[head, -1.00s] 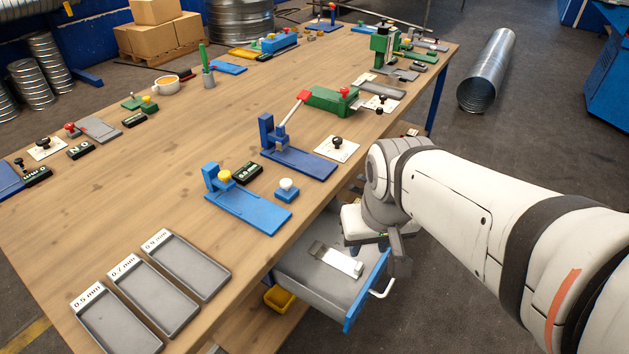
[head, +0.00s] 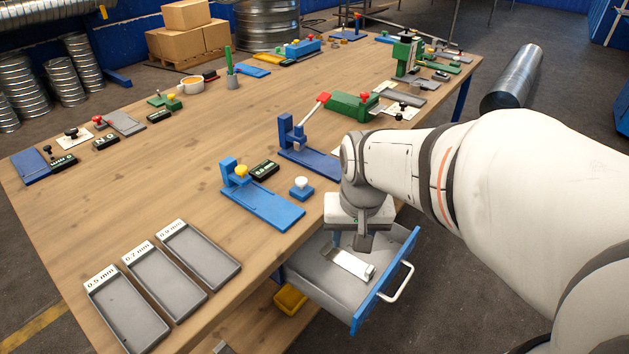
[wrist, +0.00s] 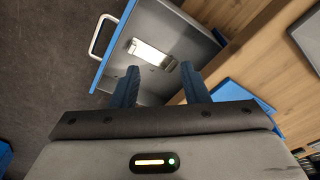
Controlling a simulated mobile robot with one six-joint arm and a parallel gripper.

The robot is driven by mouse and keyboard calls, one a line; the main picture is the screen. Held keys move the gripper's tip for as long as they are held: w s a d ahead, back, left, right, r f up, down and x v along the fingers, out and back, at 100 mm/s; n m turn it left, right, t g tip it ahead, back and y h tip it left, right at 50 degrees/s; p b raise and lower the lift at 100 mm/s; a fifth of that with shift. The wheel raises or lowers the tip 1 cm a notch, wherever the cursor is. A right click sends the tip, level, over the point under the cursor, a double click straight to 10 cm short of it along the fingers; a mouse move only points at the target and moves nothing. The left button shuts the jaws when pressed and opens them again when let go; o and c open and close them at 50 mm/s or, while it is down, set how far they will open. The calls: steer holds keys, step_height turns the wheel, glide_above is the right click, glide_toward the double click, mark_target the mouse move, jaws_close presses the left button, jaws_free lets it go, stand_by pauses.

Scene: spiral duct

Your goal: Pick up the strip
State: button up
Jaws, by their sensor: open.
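The strip (head: 350,263) is a short, bright metal piece lying in the open drawer (head: 322,290), which has a grey floor, a blue front and a white handle. The strip also shows in the wrist view (wrist: 152,54), just beyond the fingertips and between their lines. My gripper (wrist: 160,72) has two blue fingers, spread apart with nothing between them. In the head view my gripper (head: 352,240) points down over the drawer, above the back end of the strip. The exact height over the strip is hard to tell.
The wooden table (head: 150,185) stands beside the drawer. Trays marked 0.5 mm (head: 128,318), 0.7 mm (head: 165,285) and 0.9 mm (head: 200,252) lie near its front edge. A blue press (head: 262,200) and a white-knobbed blue block (head: 301,188) are close to my arm. A yellow bin (head: 290,298) sits below.

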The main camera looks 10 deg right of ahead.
mark_target(371, 268)
steer(key=w+d+f+m+g+b, duration=0.1)
steer(key=w+d+f+m+b, duration=0.1)
steer(key=w+d+f+m, duration=0.45)
steer(key=w+d+f+m+g+b, duration=0.1)
steer(key=w+d+f+b, duration=0.15)
steer(key=f, duration=0.85)
steer(key=f+b, duration=0.1)
steer(key=f, duration=0.2)
steer(key=s+d+f, duration=0.1)
steer(key=f, duration=0.2)
steer(key=shift+f, duration=0.1)
steer(key=shift+c, duration=0.3)
jaws_close()
